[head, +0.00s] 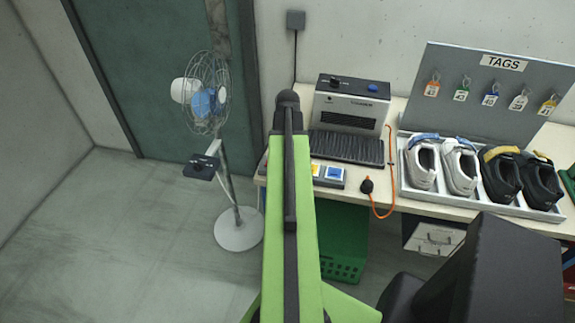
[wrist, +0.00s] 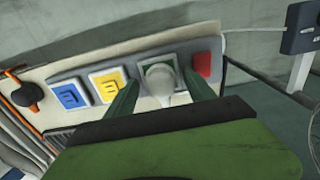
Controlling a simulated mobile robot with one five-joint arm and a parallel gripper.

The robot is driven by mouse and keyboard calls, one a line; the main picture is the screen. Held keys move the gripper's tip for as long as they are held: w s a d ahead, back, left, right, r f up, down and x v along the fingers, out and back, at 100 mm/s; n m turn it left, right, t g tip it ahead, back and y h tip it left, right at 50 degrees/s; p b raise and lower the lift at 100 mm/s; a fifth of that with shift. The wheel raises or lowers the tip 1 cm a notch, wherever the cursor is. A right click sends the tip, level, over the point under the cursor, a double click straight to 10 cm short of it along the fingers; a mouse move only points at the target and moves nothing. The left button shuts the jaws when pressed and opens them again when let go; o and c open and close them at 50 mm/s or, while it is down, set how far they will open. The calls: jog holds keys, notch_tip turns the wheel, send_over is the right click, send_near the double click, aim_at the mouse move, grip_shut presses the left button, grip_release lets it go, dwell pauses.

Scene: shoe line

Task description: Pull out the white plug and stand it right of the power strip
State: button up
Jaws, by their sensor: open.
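The power strip (wrist: 85,75) is grey and lies on the table. In the wrist view it has a blue socket (wrist: 70,96), a yellow socket (wrist: 108,84) and a red switch (wrist: 202,65). The white plug (wrist: 159,78) sits in the socket between the yellow one and the red switch. My gripper (wrist: 160,90) is open, with one green finger on each side of the plug; I cannot tell whether they touch it. In the head view my arm covers the plug, the gripper and part of the strip (head: 330,184).
A black plug with an orange cord (head: 367,186) lies right of the strip in the head view. A grey machine (head: 350,100) stands behind. A shoe tray (head: 402,185) is further right. A fan (head: 236,215) stands on the floor at left.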

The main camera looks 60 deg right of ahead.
dwell(0.8)
grip_shut()
jog(key=shift+r, duration=0.1)
dwell(0.4)
jog(key=shift+r+p, duration=2.95)
jog(key=shift+p, duration=0.1)
